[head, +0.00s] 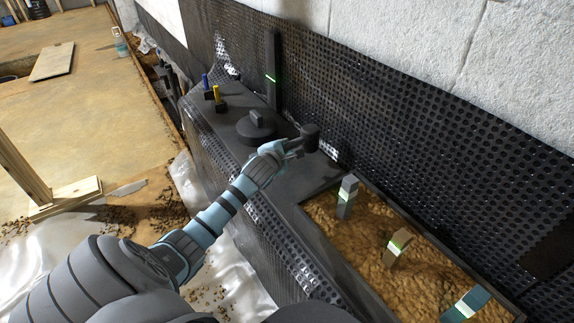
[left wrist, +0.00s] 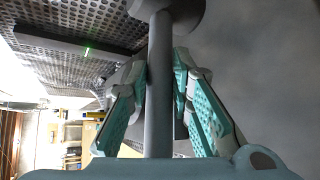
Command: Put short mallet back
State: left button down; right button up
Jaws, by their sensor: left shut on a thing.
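My left gripper (head: 296,147) is shut on a mallet with a dark grey head (head: 311,138). The gripper holds it over the dark ledge, right of a round dark lidded piece. In the left wrist view the grey mallet handle (left wrist: 160,90) passes between the two teal finger pads (left wrist: 162,100), with the head at the top edge. Most of the handle is hidden by the gripper in the head view. I cannot tell whether the mallet touches the ledge. My right gripper is not in view.
A black bar with a green light (head: 275,70) stands against the dimpled membrane (head: 400,110). The round piece (head: 256,127) and blue and yellow handled tools (head: 217,98) sit on the ledge. A soil-filled tray (head: 322,222) holds three green-lit blocks (head: 346,197).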

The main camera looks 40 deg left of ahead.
pick_arm(q)
notch_tip(320, 180, down, 3)
jog(key=shift+r+b, duration=0.1)
jog(key=shift+b, duration=0.25)
notch_tip(320, 180, down, 3)
jog(key=shift+b, duration=0.5)
jog(key=shift+f, duration=0.2)
jog(key=shift+s+d, duration=0.1)
jog(key=c, duration=1.4)
grip_release()
jog(key=shift+c, duration=0.2)
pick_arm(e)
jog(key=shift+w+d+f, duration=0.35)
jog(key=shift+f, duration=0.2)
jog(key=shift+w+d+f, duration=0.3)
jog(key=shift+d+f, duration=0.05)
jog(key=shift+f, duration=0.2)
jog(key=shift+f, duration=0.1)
